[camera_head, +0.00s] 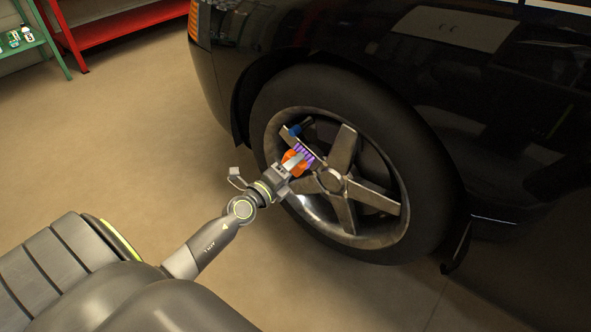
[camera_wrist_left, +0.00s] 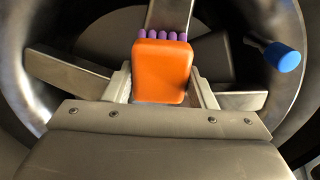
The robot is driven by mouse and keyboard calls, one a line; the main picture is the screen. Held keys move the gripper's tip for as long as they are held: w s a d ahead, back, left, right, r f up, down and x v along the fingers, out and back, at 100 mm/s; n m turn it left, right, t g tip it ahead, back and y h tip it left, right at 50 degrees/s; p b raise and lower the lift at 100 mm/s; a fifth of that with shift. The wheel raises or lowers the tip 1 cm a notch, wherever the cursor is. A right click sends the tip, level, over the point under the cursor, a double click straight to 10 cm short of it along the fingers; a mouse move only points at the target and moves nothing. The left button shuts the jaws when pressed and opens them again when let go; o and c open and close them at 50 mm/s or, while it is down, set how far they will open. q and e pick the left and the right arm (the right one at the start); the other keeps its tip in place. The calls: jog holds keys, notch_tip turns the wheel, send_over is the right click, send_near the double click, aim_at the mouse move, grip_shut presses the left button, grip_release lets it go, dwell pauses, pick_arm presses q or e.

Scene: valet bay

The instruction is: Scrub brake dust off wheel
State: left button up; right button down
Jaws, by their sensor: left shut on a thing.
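My left gripper (camera_head: 285,170) is shut on an orange brush (camera_head: 290,160) with purple bristles. In the left wrist view the orange block of the brush (camera_wrist_left: 162,70) sits between the two fingers of the left gripper (camera_wrist_left: 162,92). The bristles point at a spoke of the wheel (camera_head: 344,148); I cannot tell whether they touch it. The wheel has a black tyre and grey metal spokes with dull, brownish patches. A blue-capped valve (camera_head: 295,130) sticks out near the rim, also seen in the left wrist view (camera_wrist_left: 281,56). My right gripper is out of view.
The black car body (camera_head: 480,100) rises above and around the tyre. A red shelf (camera_head: 120,30) and a green shelf (camera_head: 30,45) with small bottles stand at the back left. The tan floor (camera_head: 130,130) between is clear.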

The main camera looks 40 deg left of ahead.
pick_arm(q)
jog(key=shift+w+a+r, duration=0.1)
jog(key=shift+a+r, duration=0.35)
jog(key=shift+a, duration=0.35)
jog(key=shift+w+a+r, duration=0.1)
jog(key=shift+a+r, duration=0.35)
jog(key=shift+a, duration=0.35)
jog(key=shift+d+f, duration=0.3)
jog(key=shift+d, duration=0.3)
jog(key=shift+d+f, duration=0.3)
jog(key=shift+d, duration=0.3)
jog(key=shift+d+f, duration=0.3)
jog(key=shift+d, duration=0.3)
jog(key=shift+s+d+f, duration=0.1)
jog(key=shift+d+f, duration=0.2)
jog(key=shift+d, duration=0.3)
jog(key=shift+s+d+f, duration=0.1)
jog(key=shift+d+f, duration=0.2)
jog(key=shift+d, duration=0.3)
jog(key=shift+s+d+f, duration=0.1)
jog(key=shift+d+f, duration=0.2)
jog(key=shift+d, duration=0.3)
jog(key=shift+s+a+b, duration=0.15)
jog(key=shift+s, duration=1.35)
jog(key=shift+s+a+b, duration=0.15)
jog(key=shift+s, duration=1.3)
